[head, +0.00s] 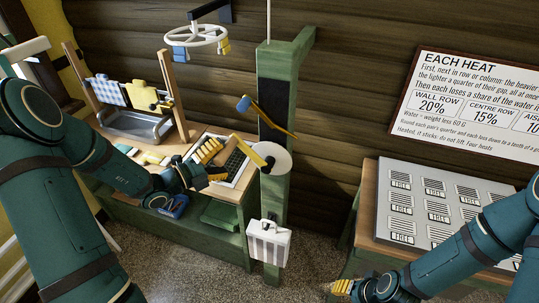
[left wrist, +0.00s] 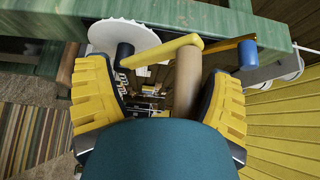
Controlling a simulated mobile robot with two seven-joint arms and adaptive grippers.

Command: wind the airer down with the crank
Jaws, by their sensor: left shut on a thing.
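The airer (head: 195,38), a white spoked ring with blue and yellow pieces hanging from it, is at the top of the head view beside a green post (head: 277,195). A white toothed wheel (head: 270,158) sits on the post and also shows in the left wrist view (left wrist: 122,38). The yellow crank arm (left wrist: 160,50) runs from the wheel to a tan crank handle (left wrist: 187,85). My left gripper (head: 215,163) is shut on this handle, which stands between its yellow pads. My right gripper (head: 342,288) is low at the right, apart from the crank; its opening is unclear.
A lever with a blue grip (head: 243,103) is on the post above the wheel. A workbench (head: 225,228) with a wringer stands left. A grey panel (head: 388,190) with several slots lies right, below a sign (head: 480,90).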

